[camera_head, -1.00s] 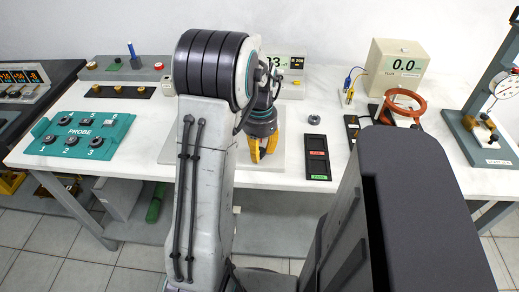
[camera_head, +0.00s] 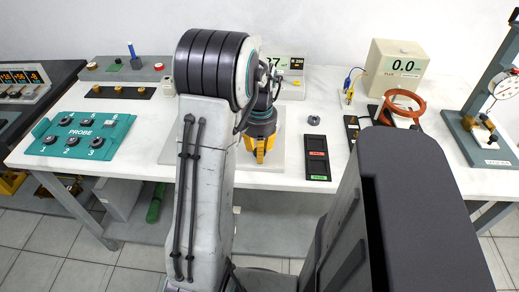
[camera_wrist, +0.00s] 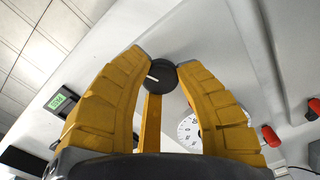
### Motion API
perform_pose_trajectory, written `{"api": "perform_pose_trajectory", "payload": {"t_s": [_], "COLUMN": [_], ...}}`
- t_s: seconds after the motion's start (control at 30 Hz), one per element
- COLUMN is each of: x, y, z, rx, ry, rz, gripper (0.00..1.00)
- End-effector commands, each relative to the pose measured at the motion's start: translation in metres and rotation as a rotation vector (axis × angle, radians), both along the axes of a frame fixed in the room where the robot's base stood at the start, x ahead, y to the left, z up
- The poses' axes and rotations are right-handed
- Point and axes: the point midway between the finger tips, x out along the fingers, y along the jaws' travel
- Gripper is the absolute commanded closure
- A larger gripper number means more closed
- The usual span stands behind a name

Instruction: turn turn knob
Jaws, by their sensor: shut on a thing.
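A round dark knob (camera_wrist: 160,76) with a white pointer line shows in the wrist view. It sits between the tips of my gripper's yellow fingers (camera_wrist: 155,72), which are shut on it from both sides. The pointer line lies toward the left finger. In the head view my gripper (camera_head: 261,157) points down at the pale plate on the bench, behind my arm. The knob itself is hidden there by the fingers and arm.
A white dial (camera_wrist: 190,130) and a red-capped part (camera_wrist: 271,136) lie near the knob in the wrist view. On the bench stand a teal probe tray (camera_head: 118,147), a black two-slot tray (camera_head: 317,157) and a flux meter box (camera_head: 398,68). A partly hidden display (camera_head: 280,62) stands behind the arm.

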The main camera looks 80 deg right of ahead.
Motion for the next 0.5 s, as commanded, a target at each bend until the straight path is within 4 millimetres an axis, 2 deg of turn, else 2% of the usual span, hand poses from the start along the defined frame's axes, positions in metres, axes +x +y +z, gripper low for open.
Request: {"api": "perform_pose_trajectory", "payload": {"t_s": [0.3, 0.33, 0.5], "x": [0.0001, 0.0001, 0.0001], "y": [0.0015, 0.0016, 0.0011], "z": [-0.0028, -0.0028, -0.002], "rx": [0.007, 0.007, 0.005], "ry": [0.0, 0.0, -0.001], "rz": [0.007, 0.007, 0.006], "gripper": [1.0, 0.66, 0.5]}}
